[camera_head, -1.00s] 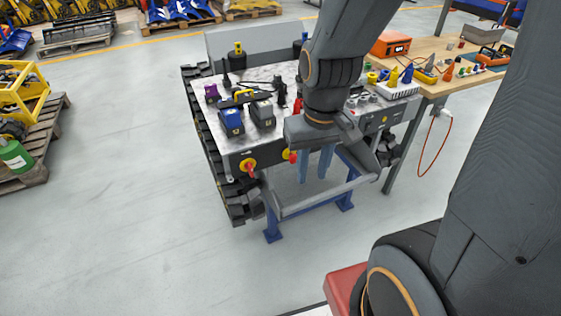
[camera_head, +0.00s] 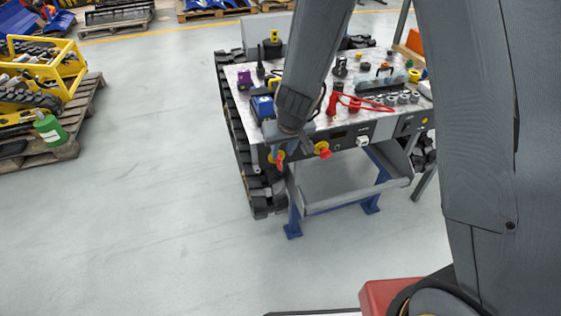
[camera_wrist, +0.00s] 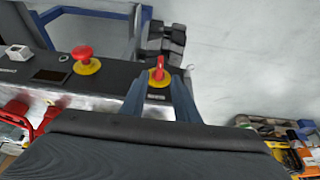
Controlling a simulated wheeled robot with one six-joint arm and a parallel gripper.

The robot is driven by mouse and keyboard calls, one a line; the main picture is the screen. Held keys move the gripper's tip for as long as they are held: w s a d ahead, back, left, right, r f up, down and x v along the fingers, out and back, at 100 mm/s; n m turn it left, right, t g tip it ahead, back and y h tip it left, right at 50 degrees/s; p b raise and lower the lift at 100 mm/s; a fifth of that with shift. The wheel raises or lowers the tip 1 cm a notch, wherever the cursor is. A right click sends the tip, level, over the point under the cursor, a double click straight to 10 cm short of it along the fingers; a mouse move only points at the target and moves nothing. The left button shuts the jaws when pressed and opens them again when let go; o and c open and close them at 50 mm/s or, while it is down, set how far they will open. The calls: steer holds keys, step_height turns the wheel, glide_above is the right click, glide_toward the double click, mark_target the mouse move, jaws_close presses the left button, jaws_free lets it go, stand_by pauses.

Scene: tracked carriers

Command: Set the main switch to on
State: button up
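The main switch (camera_wrist: 159,71) is a red rotary handle on a yellow round plate, on the dark front panel of the carrier. It also shows in the head view (camera_head: 279,158), partly hidden by my gripper. In the wrist view its handle stands roughly upright in the picture. My gripper (camera_wrist: 160,80) is open, with one blue-grey finger on each side of the switch and visible gaps between. I cannot tell how far the fingertips are from the panel. In the head view my gripper (camera_head: 286,144) is just in front of the switch.
A red mushroom button (camera_wrist: 83,54) on a yellow plate sits beside the switch; it also shows in the head view (camera_head: 323,150). A white socket (camera_wrist: 18,52) and small dark display (camera_wrist: 50,76) share the panel. A black track (camera_head: 236,140) runs along the carrier's left side. Open floor lies left.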

mark_target(280, 159)
steer(key=shift+b+x, duration=2.8)
steer(key=shift+x, duration=1)
steer(key=shift+w, duration=0.1)
jaws_close()
